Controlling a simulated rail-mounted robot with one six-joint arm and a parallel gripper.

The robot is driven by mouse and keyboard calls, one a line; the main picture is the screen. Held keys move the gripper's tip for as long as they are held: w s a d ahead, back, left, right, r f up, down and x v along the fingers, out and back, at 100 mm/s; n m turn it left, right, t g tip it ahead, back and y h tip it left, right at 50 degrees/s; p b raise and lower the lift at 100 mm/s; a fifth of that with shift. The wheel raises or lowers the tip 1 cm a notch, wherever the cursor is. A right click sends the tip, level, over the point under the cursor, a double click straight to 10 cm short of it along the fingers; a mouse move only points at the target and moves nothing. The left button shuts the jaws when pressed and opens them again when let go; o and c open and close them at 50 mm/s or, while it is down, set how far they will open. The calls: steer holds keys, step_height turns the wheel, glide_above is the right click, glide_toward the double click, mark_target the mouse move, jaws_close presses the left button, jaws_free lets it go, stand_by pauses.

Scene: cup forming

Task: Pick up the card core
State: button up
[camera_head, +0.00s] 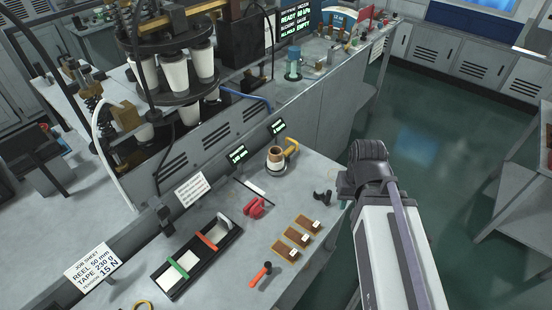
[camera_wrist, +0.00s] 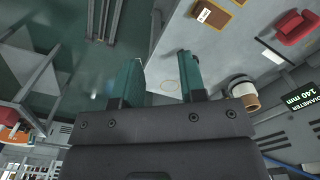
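A brown ring-shaped piece that looks like the card core (camera_head: 276,152) stands upright on the grey bench, with a white band around its lower part. In the wrist view the brown and white piece (camera_wrist: 246,97) lies to the right of my fingers, apart from them. My gripper (camera_wrist: 160,72) is open, with its two teal-lined fingers spread and nothing held between them. In the head view my dark wrist is beyond the bench's right edge, and I cannot make out the fingers there.
A red object (camera_head: 254,207), several brown plates (camera_head: 297,237) and a black tray (camera_head: 170,280) lie nearer. A small black piece (camera_head: 322,197) is near the bench edge. A machine wall rises behind.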

steer(key=shift+o, duration=0.3)
steer(key=o, duration=0.8)
steer(key=shift+f, duration=0.1)
